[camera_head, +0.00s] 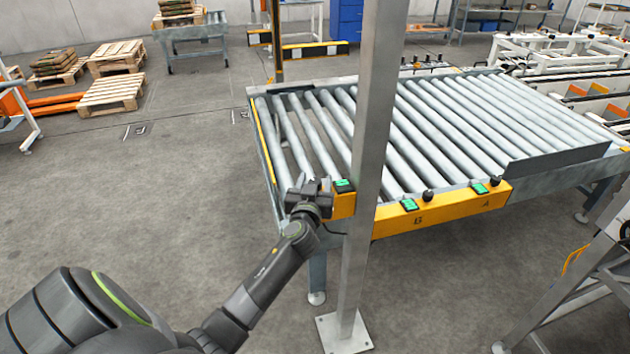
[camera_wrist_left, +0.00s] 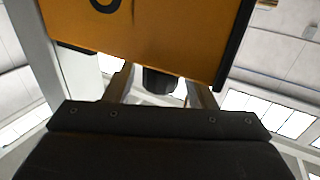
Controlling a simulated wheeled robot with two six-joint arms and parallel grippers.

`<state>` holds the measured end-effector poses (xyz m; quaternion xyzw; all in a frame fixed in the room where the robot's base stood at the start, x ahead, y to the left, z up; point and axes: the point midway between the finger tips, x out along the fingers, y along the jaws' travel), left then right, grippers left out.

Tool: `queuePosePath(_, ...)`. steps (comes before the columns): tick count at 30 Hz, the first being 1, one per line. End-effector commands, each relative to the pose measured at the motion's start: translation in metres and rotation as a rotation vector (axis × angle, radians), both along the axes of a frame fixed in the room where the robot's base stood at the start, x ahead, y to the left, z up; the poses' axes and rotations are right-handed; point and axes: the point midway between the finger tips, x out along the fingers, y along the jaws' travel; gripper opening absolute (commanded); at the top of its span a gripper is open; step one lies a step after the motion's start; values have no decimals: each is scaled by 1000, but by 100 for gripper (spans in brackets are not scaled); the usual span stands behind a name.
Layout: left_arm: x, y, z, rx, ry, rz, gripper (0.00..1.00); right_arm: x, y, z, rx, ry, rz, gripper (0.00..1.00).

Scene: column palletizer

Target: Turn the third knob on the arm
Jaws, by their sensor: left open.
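The yellow arm (camera_head: 440,213) runs along the front edge of the roller conveyor, with black knobs and green displays on it. One black knob (camera_head: 428,196) is near the letter B and another (camera_head: 495,182) near the letter A. My left gripper (camera_head: 318,196) is at the left end of the arm, beside a green display (camera_head: 345,185); it hides any knob there in the head view. In the left wrist view, a dark round knob (camera_wrist_left: 158,81) shows between the open fingers, under the yellow panel (camera_wrist_left: 165,35). Contact cannot be told. My right gripper is not in view.
A grey metal post (camera_head: 372,130) stands in front of the conveyor, right of my left gripper, on a floor plate (camera_head: 343,334). Conveyor rollers (camera_head: 430,130) lie behind the arm. Wooden pallets (camera_head: 112,92) are at the far left.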

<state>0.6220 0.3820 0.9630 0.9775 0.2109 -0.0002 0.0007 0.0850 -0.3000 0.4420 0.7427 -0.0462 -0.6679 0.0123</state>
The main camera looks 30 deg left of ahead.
Motion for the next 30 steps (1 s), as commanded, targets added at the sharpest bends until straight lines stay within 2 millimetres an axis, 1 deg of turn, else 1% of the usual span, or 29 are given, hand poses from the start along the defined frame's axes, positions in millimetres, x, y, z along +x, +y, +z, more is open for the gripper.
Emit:
queuePosePath(8, 1, 1, 0, 1, 0, 0, 50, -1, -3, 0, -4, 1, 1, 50)
queuePosePath(9, 1, 1, 0, 1, 0, 0, 49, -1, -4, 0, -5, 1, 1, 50)
queuePosePath(18, 1, 1, 0, 1, 0, 0, 10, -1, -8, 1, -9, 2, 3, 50)
queuePosePath(19, 1, 1, 0, 1, 0, 0, 7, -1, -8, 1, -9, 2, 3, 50)
queuePosePath(26, 1, 1, 0, 3, 3, -22, 7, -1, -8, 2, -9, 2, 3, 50)
queuePosePath(30, 1, 2, 0, 4, 4, -74, 7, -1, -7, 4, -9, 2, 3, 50)
